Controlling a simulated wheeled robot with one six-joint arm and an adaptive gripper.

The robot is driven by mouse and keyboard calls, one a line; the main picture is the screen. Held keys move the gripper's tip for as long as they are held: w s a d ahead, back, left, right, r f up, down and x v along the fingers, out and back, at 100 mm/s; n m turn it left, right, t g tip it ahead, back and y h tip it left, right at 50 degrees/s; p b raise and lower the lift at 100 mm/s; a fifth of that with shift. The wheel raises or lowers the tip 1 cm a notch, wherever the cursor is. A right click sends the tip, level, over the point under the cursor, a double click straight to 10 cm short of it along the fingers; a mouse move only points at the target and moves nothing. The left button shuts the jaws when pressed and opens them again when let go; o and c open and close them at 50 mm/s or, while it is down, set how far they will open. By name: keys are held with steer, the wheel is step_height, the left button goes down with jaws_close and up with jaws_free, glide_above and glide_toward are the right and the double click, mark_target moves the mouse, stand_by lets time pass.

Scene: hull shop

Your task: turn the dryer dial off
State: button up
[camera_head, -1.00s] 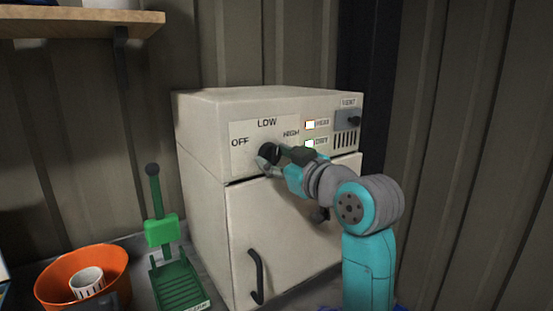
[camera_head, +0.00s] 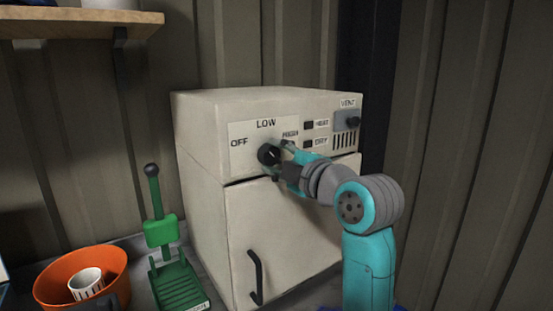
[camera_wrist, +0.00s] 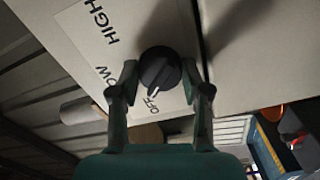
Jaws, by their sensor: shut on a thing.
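The dryer (camera_head: 285,215) is a cream box with a control panel on its upper front. Its round black dial (camera_head: 268,154) sits between the OFF, LOW and HIGH labels. In the wrist view the dial (camera_wrist: 159,69) has a white pointer aimed at the OFF label. My gripper (camera_wrist: 160,76) has a finger on each side of the dial and is shut on it. In the head view my gripper (camera_head: 281,166) reaches the dial from the right and partly covers the HIGH label. The HEAT (camera_head: 308,125) and DRY (camera_head: 308,143) lamps are dark.
The dryer door has a black handle (camera_head: 256,277). A green stand with a lever (camera_head: 161,230) and an orange bowl (camera_head: 110,270) holding a white cup (camera_head: 87,283) are at left. A shelf (camera_head: 75,23) hangs above.

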steer(key=shift+n, duration=1.6)
steer(key=o, duration=1.2)
steer(key=shift+c, duration=0.2)
steer(key=v, duration=1.2)
